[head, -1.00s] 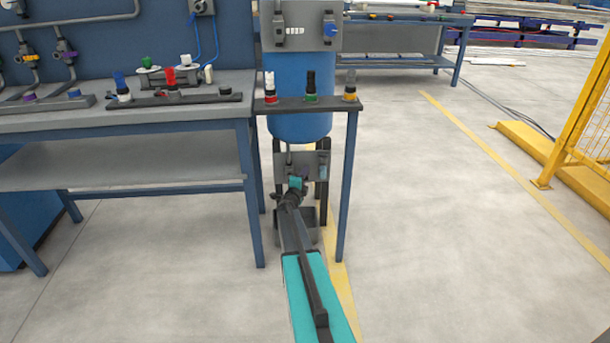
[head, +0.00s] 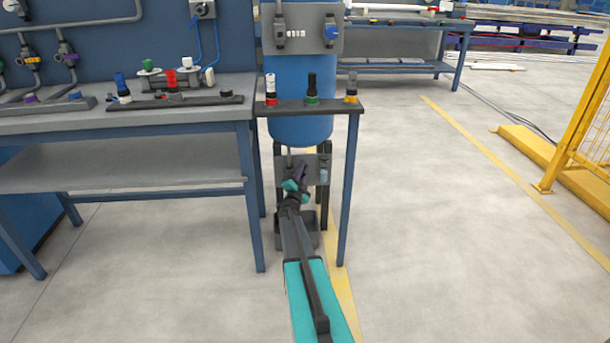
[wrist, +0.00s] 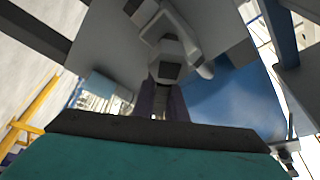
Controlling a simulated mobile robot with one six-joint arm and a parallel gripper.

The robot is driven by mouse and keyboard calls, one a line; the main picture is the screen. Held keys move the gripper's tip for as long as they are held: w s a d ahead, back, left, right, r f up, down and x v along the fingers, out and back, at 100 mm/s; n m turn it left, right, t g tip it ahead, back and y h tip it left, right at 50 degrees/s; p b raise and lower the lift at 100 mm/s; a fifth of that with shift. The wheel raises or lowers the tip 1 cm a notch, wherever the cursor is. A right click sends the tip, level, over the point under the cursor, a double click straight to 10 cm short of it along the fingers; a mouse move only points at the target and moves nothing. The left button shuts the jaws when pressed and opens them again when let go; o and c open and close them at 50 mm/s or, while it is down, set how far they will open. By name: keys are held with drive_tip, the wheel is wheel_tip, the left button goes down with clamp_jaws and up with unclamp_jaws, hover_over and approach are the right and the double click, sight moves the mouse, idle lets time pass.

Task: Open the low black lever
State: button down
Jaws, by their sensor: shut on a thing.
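My gripper (head: 301,172), with dark purplish fingers and a teal wrist part, reaches low under the blue tank, against the small grey plate (head: 312,163). In the wrist view the fingers (wrist: 160,100) are close together and shut on the low black lever at the grey valve body (wrist: 168,48). The fingers hide most of the lever, and its exact angle cannot be told. In the head view my arm covers the area just in front of the plate.
The blue tank (head: 300,110) hangs above. A workbench (head: 60,122) stands on the left.

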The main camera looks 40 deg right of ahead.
sight(290, 168)
drive_tip(key=n, duration=0.2)
drive_tip(key=a+r+n+t+b, duration=0.1)
drive_tip(key=n, duration=0.1)
drive_tip(key=w+n+t, duration=0.1)
drive_tip(key=n, duration=0.1)
drive_tip(key=shift+w+a+r, duration=0.1)
drive_tip(key=shift+a+r, duration=0.15)
drive_tip(key=shift+r, duration=0.05)
drive_tip(key=n+t, duration=0.1)
drive_tip(key=w+a+n+t+y+b, duration=0.1)
drive_tip(key=n, duration=0.3)
drive_tip(key=shift+w+a+r+t+y, duration=0.15)
drive_tip(key=shift+a+r+t+y, duration=0.15)
drive_tip(key=shift+r+t, duration=0.1)
drive_tip(key=shift+w+a+r+n+t+y+b, duration=0.1)
drive_tip(key=shift+w+a+n+t+y+b, duration=0.2)
drive_tip(key=shift+n, duration=0.7)
drive_tip(key=shift+w+a+n+t+y+b, duration=0.1)
drive_tip(key=shift+w+a+n+t+y, duration=0.2)
drive_tip(key=shift+n, duration=0.7)
drive_tip(key=c, duration=1.8)
unclamp_jaws()
drive_tip(key=shift+s, duration=0.1)
drive_tip(key=shift+s+a, duration=0.5)
drive_tip(key=shift+s, duration=0.1)
drive_tip(key=p+v, duration=0.3)
drive_tip(key=v, duration=0.9)
drive_tip(key=shift+f, duration=0.35)
drive_tip(key=shift+s, duration=0.1)
